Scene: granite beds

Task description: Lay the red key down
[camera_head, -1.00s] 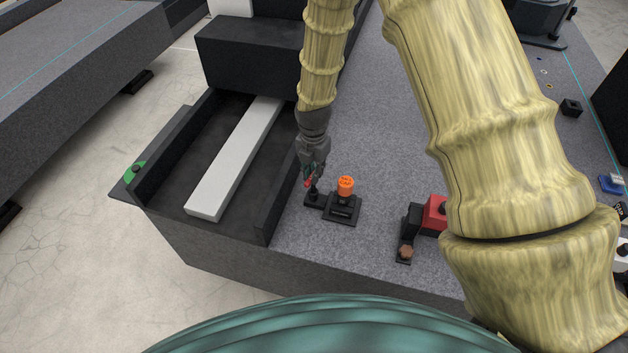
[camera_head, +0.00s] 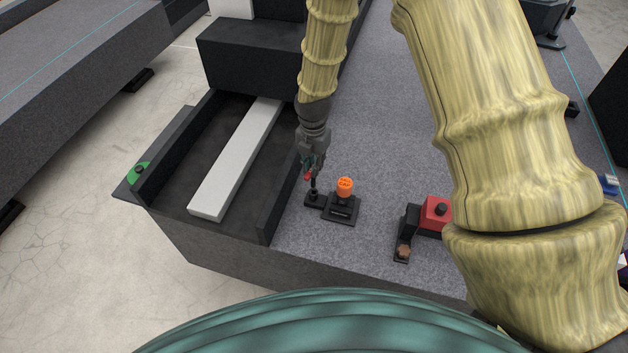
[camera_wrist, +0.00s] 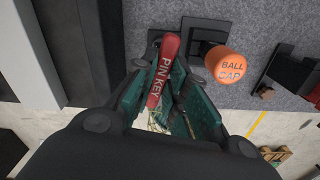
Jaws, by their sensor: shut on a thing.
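The red key (camera_wrist: 163,72), lettered "PIN KEY", is held between the teal fingers of my gripper (camera_wrist: 165,105) in the wrist view. In the head view my gripper (camera_head: 310,170) hangs above a small black holder (camera_head: 314,199) with an upright dark pin or shaft. Only a small red part of the key (camera_head: 308,177) shows there, close to the top of that shaft. I cannot tell whether the key touches the shaft.
An orange cap (camera_head: 345,186), lettered "BALL CAP", stands on a black base (camera_head: 342,210) just right of the holder. A red block (camera_head: 436,212) on a black bracket is further right. A walled dark tray with a white bar (camera_head: 235,160) lies left. Grey granite between is clear.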

